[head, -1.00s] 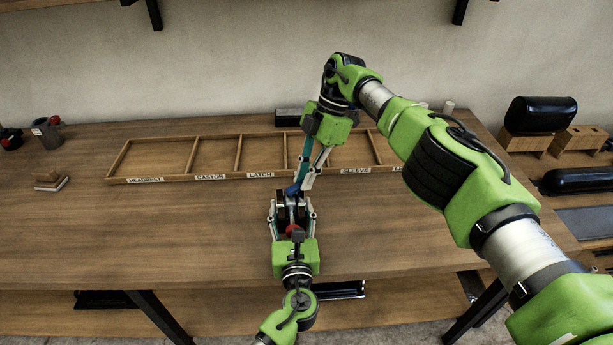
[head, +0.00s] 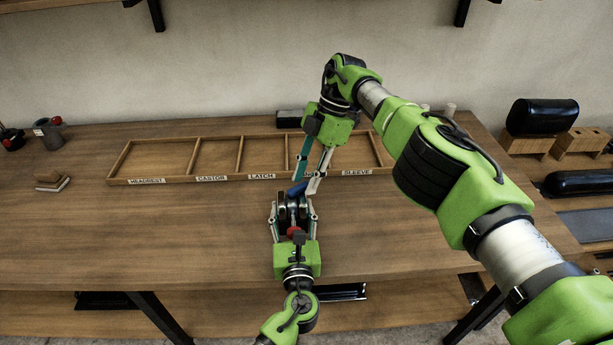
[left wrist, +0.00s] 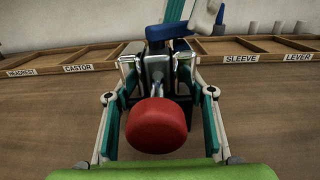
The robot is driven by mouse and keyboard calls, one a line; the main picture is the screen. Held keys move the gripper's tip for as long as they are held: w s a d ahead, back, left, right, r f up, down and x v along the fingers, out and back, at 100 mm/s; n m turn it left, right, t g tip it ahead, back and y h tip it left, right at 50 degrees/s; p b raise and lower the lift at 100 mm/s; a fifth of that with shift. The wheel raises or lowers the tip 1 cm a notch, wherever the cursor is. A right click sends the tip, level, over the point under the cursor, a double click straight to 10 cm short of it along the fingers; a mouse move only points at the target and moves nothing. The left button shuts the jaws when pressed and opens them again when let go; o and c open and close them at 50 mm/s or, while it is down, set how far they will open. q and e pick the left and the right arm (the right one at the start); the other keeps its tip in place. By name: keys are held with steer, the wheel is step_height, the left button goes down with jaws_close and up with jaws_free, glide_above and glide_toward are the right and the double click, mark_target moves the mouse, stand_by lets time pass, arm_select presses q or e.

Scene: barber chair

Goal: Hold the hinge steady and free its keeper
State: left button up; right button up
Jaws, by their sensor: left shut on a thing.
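The hinge, a dark and chrome-plated piece (left wrist: 157,70), sits between the fingers of my left gripper (head: 293,207). My left gripper is shut on it from the near side and also shows in the left wrist view (left wrist: 157,98). A round red knob (left wrist: 157,126) is between the fingers, toward my palm. A blue piece (head: 297,189), apparently the keeper, lies across the hinge's far end; it also shows in the left wrist view (left wrist: 168,32). My right gripper (head: 306,185) reaches down from behind, its fingertips at the blue piece. Whether they grip it I cannot tell.
A wooden tray (head: 205,179) with labelled compartments lies just behind the hinge, under my right gripper. Black cushions on wooden blocks (head: 526,145) stand at the right. The table's front left is clear.

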steer(key=shift+s+d+f+m, duration=0.1)
steer(key=shift+s+m, duration=0.05)
steer(key=shift+m, duration=0.25)
